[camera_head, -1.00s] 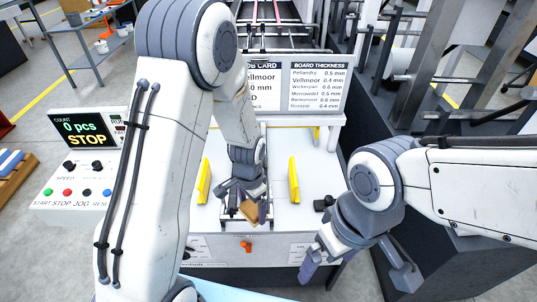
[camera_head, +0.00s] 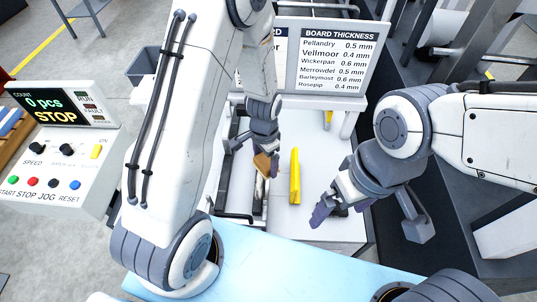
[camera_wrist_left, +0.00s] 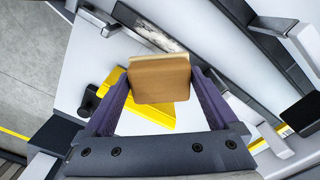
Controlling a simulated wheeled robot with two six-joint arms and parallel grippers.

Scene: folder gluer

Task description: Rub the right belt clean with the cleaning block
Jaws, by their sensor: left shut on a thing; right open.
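My left gripper (camera_head: 262,155) is shut on the brown cleaning block (camera_head: 263,164), which has a paler layer along one edge. In the left wrist view the block (camera_wrist_left: 159,80) sits between the two purple fingers. The right belt (camera_head: 259,200) is a dark narrow strip beside the right yellow guide, with a whitish-grey smear on it. In the wrist view the smeared strip (camera_wrist_left: 165,37) runs just beyond the block. The block is over or close to this belt; I cannot tell whether they touch. My right gripper (camera_head: 368,222) is open and empty, right of the yellow guide.
A yellow guide (camera_head: 295,177) stands on the white machine bed just right of the belt. A board thickness sign (camera_head: 330,65) stands behind. The control panel (camera_head: 62,165) at left reads STOP. Dark machine frames fill the right side.

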